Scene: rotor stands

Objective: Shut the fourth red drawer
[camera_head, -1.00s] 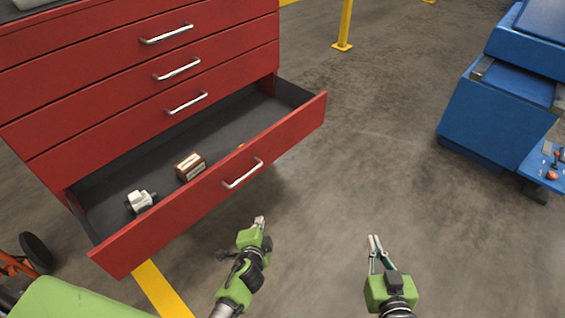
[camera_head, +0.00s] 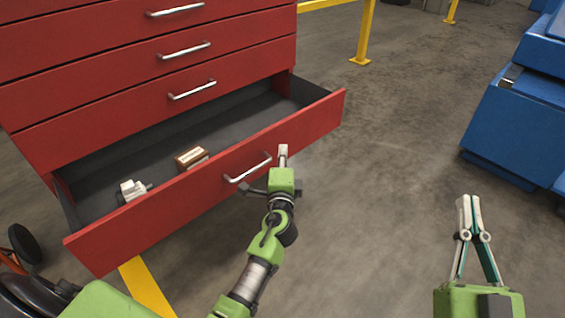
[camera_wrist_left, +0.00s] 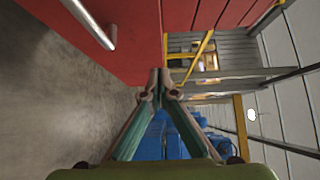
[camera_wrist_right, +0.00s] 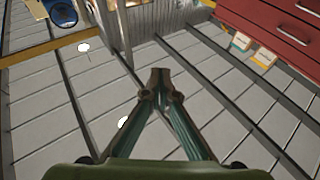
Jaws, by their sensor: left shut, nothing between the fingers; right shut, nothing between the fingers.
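The fourth red drawer (camera_head: 215,185) is pulled out from the bottom of the red cabinet (camera_head: 95,75). Its silver handle (camera_head: 247,168) is on the front panel. Inside the drawer are a white part (camera_head: 131,190) and a brown box (camera_head: 191,156). My left gripper (camera_head: 283,150) is shut and empty, at the drawer front just right of the handle; I cannot tell whether it touches. In the left wrist view, the shut fingertips (camera_wrist_left: 160,78) are by the red panel, with the handle (camera_wrist_left: 92,25) at upper left. My right gripper (camera_head: 467,200) is shut and empty over the floor at right.
Drawers above are closed, with silver handles (camera_head: 192,90). A blue unit (camera_head: 515,125) stands at right. A yellow post (camera_head: 365,30) stands behind. A black wheel (camera_head: 25,243) is at lower left. The floor (camera_head: 385,155) between cabinet and blue unit is clear.

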